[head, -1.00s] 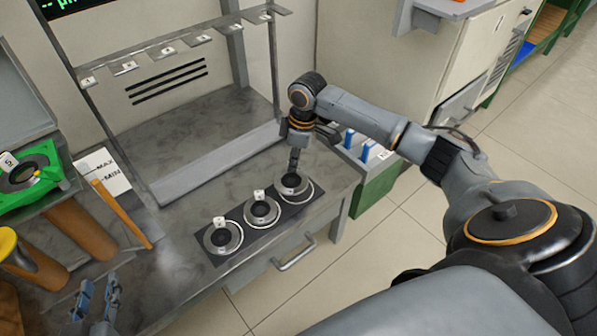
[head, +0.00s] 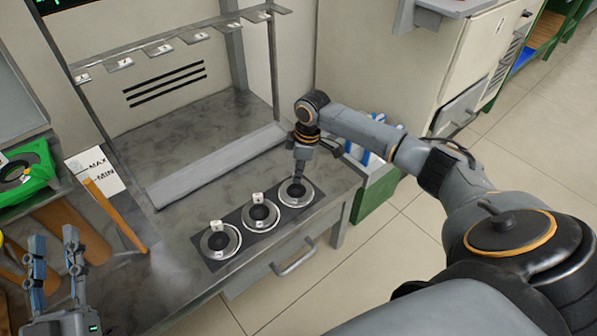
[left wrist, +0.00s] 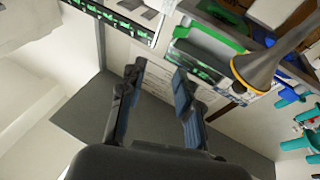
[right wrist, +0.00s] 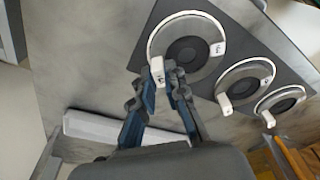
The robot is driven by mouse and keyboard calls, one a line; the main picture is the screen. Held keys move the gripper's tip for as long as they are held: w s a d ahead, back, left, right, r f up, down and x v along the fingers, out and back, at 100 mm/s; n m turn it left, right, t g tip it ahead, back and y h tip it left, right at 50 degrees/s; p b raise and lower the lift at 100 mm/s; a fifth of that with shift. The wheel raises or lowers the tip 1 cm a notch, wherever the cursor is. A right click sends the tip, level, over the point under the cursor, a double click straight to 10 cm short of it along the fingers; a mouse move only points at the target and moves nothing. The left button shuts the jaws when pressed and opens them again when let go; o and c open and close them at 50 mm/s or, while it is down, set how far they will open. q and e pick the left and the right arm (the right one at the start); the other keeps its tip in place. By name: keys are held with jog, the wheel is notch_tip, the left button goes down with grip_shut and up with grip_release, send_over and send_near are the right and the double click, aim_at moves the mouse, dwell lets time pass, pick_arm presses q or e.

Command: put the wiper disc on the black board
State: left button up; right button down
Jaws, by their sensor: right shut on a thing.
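The black board (head: 237,231) lies flat near the bench's front edge and carries a row of three round, light-rimmed discs with dark centres. My right gripper (head: 299,176) reaches down to the disc at the right end, taken as the wiper disc (head: 313,196). In the right wrist view, my right gripper (right wrist: 164,68) is shut on this disc's small white tab, and the disc (right wrist: 205,62) sits flat over the board (right wrist: 253,30). Whether it fully touches the board is unclear. My left gripper (head: 52,238) is open and empty; its spread fingers (left wrist: 157,72) also show in the left wrist view.
The middle disc (head: 258,216) and left disc (head: 220,241) have upright white tags. A metal rack (head: 165,47) with labelled hooks stands behind. A wooden rod (head: 115,214) and a MAX/MIN card (head: 95,170) lie at left. Blue-handled items (head: 364,154) sit right of the bench.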

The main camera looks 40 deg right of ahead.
jog(key=c, duration=1.8)
grip_release()
jog(key=shift+f, duration=0.1)
jog(key=o, duration=0.4)
